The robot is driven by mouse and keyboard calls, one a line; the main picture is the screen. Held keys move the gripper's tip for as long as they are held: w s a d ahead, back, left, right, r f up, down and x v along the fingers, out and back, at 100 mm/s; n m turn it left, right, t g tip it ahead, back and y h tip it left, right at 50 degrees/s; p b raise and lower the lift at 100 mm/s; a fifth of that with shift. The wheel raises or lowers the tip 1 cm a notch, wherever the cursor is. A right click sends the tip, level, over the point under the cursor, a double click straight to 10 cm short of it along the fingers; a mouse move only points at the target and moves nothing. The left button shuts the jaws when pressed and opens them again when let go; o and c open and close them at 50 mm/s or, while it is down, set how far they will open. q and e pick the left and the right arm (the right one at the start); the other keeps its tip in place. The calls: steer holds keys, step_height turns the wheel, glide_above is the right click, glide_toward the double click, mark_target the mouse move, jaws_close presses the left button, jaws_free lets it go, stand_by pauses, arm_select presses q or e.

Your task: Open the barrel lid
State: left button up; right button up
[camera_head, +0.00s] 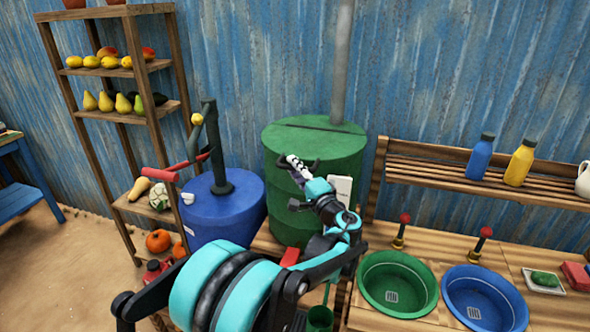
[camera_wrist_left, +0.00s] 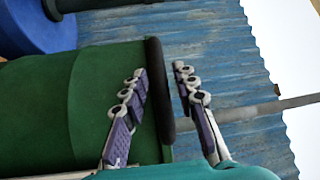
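The green barrel (camera_head: 283,205) stands against the corrugated wall, with its flat green lid (camera_head: 320,133) on top. The lid looks shut, with a dark line across it. My left gripper (camera_head: 297,164) is at the front upper side of the barrel, just below the rim. In the left wrist view, my left gripper (camera_wrist_left: 162,88) has its fingers spread, with the dark upper edge of the barrel (camera_wrist_left: 55,110) showing between them. I cannot tell whether a finger touches it. My arm hides part of the barrel's front. My right gripper is out of view.
A blue barrel (camera_head: 222,218) with a dark pump and red handle stands close at left. A grey pipe (camera_head: 341,60) rises behind the green barrel. At right are green (camera_head: 397,312) and blue basins (camera_head: 485,320) and a slatted shelf with bottles. Fruit shelves stand at far left.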

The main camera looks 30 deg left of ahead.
arm_select(q)
jaws_close()
